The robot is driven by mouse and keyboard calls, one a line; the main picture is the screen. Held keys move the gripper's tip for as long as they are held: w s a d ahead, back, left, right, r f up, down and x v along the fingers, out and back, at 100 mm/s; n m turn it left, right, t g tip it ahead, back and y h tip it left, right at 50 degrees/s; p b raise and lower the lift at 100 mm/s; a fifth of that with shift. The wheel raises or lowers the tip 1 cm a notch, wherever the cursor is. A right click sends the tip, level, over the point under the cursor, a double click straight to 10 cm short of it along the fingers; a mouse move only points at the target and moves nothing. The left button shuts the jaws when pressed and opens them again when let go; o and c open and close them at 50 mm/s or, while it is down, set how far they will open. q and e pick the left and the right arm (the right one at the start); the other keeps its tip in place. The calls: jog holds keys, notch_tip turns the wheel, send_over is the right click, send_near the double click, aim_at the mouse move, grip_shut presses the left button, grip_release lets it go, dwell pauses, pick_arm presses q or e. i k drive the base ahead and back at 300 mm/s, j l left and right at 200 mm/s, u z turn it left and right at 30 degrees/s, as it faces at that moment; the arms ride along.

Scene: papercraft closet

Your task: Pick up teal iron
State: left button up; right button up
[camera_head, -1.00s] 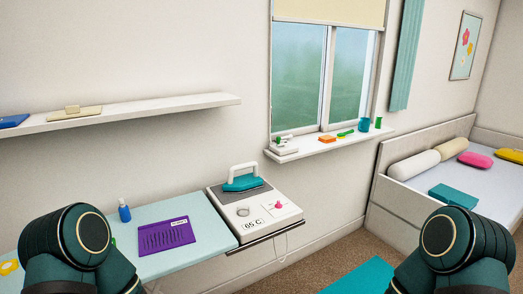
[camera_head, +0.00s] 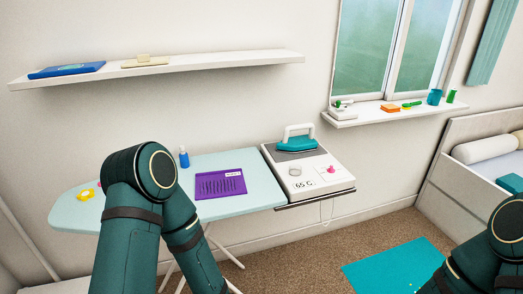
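The teal iron (camera_head: 297,143) has a white handle and rests on the grey plate on top of a white iron station (camera_head: 315,178). The station has a knob, a pink dial and a "65 C" display, and sits at the right end of the ironing board. My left arm stands in front of the board on the left, and my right arm shows at the lower right edge. Neither gripper shows in the picture, and nothing is seen touching the iron.
The pale ironing board (camera_head: 245,162) holds a purple sheet (camera_head: 220,184), a blue bottle (camera_head: 184,157) and a yellow item (camera_head: 85,195). A white shelf (camera_head: 200,65) hangs above. A windowsill (camera_head: 372,120) with small objects is behind right. A teal mat (camera_head: 395,267) lies on the carpet.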

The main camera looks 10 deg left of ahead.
aim_at(299, 145)
jog(key=u, duration=1.4)
jog(key=z, duration=1.25)
jog(key=i+l+u, duration=0.1)
jog(key=i+l, duration=0.15)
jog(key=l, duration=0.15)
jog(key=i+l, duration=0.25)
jog(key=l, duration=0.2)
jog(key=u, duration=0.05)
